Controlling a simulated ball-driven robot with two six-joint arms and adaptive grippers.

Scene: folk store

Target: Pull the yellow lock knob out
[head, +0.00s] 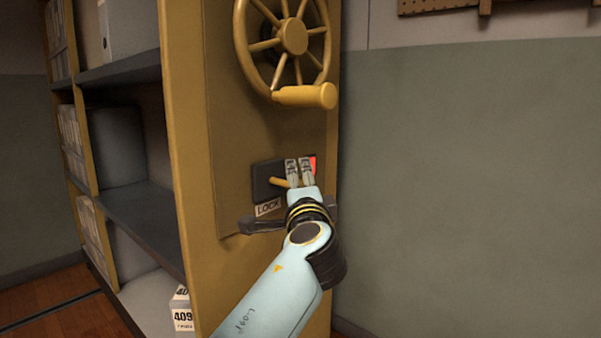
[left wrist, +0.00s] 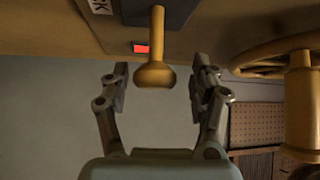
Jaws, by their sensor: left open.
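The yellow lock knob (left wrist: 155,75) sticks out of a dark lock box (left wrist: 180,12) on a short yellow stem in the left wrist view. In the head view a bit of the knob (head: 279,182) shows beside my fingers; the rest is hidden. My left gripper (head: 299,172) is in front of the lock box (head: 262,170). In the left wrist view my left gripper (left wrist: 161,84) is open, one finger on each side of the knob's round end, with gaps on both sides. My right gripper is not in view.
A yellow handwheel (head: 292,37) with a projecting handle (head: 305,96) is above the lock box. A red light (left wrist: 141,48) shows by the box. A LOCK label (head: 267,208) is below it.

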